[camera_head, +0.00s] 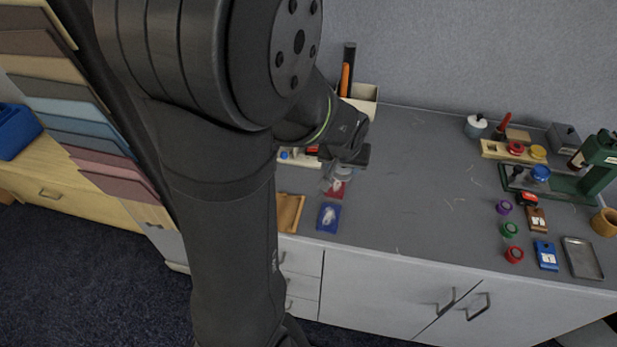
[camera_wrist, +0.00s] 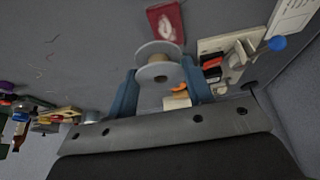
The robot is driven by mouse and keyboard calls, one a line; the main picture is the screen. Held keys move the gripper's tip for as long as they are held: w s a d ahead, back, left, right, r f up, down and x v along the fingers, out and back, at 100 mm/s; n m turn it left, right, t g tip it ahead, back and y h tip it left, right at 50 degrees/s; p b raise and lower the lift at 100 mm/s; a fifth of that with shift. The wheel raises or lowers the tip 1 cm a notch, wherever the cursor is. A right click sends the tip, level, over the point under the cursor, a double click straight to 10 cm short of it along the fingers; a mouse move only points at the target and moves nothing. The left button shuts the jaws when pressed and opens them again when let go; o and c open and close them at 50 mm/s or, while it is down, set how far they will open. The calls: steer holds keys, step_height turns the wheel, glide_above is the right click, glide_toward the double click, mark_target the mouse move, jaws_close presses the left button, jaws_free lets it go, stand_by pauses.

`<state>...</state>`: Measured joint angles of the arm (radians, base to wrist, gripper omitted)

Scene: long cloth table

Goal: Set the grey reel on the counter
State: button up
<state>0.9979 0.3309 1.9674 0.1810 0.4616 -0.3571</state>
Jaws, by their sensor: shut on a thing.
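The grey reel (camera_wrist: 158,52) is between the two blue fingers of my gripper (camera_wrist: 160,80) in the wrist view, with one round flange facing the camera. My gripper is shut on it. In the head view my gripper (camera_head: 341,174) is over the left part of the grey counter (camera_head: 415,185), with the reel (camera_head: 343,172) partly hidden at its tip. The reel is close to a red packet (camera_head: 335,192). I cannot tell whether the reel touches the counter.
A blue packet (camera_head: 328,217) and a brown tray (camera_head: 289,212) lie near the front left edge. A holder (camera_head: 361,97) stands behind. At the right are a green stand (camera_head: 597,165), several coloured spools and a metal tray (camera_head: 581,258). The counter's middle is clear.

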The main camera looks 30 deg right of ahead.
steer(key=w+a+f, duration=0.1)
steer(key=w+f, duration=0.1)
steer(key=w, duration=0.1)
steer(key=w+a+f, duration=0.1)
steer(key=w+f, duration=0.1)
steer(key=w, duration=0.2)
steer(key=w+a+f, duration=0.1)
steer(key=w+f, duration=0.2)
steer(key=shift+w+a, duration=0.2)
steer(key=shift+w, duration=0.15)
steer(key=shift+f, duration=1.9)
steer(key=shift+f, duration=0.2)
steer(key=o, duration=1)
steer(key=shift+r, duration=0.1)
steer(key=v, duration=1.2)
steer(key=shift+r, duration=0.1)
